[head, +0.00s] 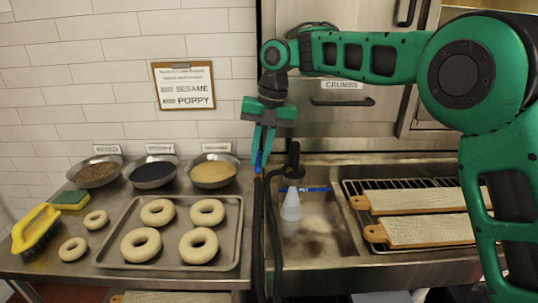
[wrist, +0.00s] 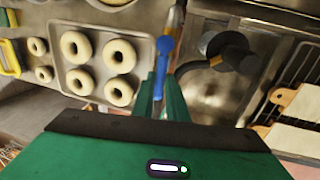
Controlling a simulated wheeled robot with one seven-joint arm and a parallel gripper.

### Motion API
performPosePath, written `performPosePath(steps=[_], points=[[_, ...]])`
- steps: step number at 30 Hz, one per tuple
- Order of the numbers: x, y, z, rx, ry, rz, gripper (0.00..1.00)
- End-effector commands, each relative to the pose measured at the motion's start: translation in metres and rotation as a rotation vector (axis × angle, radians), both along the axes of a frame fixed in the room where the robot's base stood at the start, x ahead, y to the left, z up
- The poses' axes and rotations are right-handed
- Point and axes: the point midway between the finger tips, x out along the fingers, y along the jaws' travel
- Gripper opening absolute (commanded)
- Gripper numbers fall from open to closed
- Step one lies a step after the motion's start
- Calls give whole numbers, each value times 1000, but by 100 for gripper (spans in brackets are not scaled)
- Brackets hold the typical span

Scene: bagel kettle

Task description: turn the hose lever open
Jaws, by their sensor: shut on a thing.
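My gripper (head: 262,150) hangs over the left edge of the sink, fingers pointing down. It is shut on the blue hose lever (head: 258,162), which shows between the fingertips. In the wrist view the lever (wrist: 163,60) lies lengthwise between the green fingers (wrist: 162,92), and its lower end is partly hidden by them. A dark hose (head: 274,230) runs down beside it to a dark nozzle (head: 293,168). A pale white cone (head: 291,206) shows below the nozzle, over the sink; I cannot tell whether it is water or a solid part.
A tray (head: 108,255) of bagels, several seed bowls (head: 213,174) and a yellow-handled brush (head: 36,230) stand left of the sink (head: 325,240). Wooden boards (head: 430,231) lie on a rack at the right. A thin blue bar (head: 317,189) crosses near the nozzle.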

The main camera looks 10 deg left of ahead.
Motion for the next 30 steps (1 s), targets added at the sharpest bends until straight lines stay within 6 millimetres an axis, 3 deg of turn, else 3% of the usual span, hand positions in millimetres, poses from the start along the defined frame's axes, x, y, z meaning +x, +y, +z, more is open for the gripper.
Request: performPosePath(steps=[11, 12, 14, 15, 25, 30], points=[[3, 1, 4, 7, -10, 0, 0], [3, 1, 4, 7, -10, 0, 15], [3, 1, 4, 5, -9, 0, 30], [2, 2, 4, 5, -8, 1, 32], [1, 2, 5, 3, -5, 3, 32], [3, -2, 23, 4, -5, 3, 32]])
